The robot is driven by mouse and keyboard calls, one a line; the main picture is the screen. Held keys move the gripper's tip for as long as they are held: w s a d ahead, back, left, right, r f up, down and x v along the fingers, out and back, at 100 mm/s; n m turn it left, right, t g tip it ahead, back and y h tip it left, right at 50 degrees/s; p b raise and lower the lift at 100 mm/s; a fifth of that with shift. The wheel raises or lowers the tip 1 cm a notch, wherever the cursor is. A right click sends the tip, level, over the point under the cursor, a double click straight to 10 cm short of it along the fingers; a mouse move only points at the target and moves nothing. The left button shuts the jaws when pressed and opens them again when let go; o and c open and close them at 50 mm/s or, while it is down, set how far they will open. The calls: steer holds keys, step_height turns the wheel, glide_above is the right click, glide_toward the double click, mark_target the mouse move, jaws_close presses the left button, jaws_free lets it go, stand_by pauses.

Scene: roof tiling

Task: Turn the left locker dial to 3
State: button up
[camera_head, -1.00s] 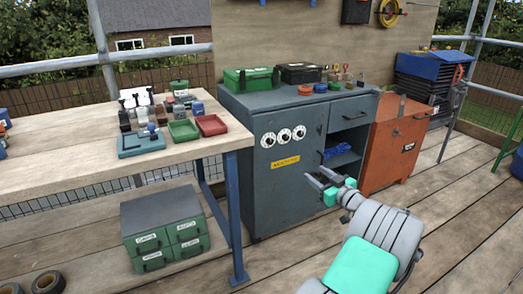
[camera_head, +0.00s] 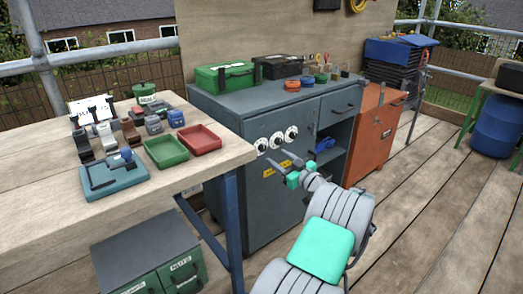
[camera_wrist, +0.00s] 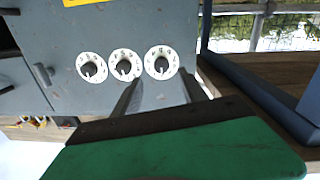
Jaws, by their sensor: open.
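The grey locker (camera_head: 236,128) has three white dials with dark knobs in a row on its front. The left dial (camera_head: 262,146) is nearest the workbench. The wrist view is upside down, so the left dial (camera_wrist: 161,63) is rightmost there, past the middle dial (camera_wrist: 125,66) and the right dial (camera_wrist: 91,68). Its numbers are too small to read. My gripper (camera_head: 278,162) is open and empty in front of the dials. In the wrist view its fingers (camera_wrist: 160,92) spread either side of the left dial's line, seemingly short of the knob.
A yellow label (camera_head: 283,166) is below the dials. The wooden workbench (camera_head: 222,167) with trays and tools stands left of the locker. An orange cabinet (camera_head: 375,137) stands at its right.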

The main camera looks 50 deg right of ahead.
mark_target(264, 149)
steer(key=b+x, duration=0.1)
steer(key=x, duration=0.5)
steer(key=shift+w+a+f, duration=0.1)
steer(key=shift+w+a, duration=0.05)
steer(key=shift+w, duration=0.3)
steer(key=shift+c, duration=0.2)
steer(key=shift+s, duration=0.1)
jaws_close()
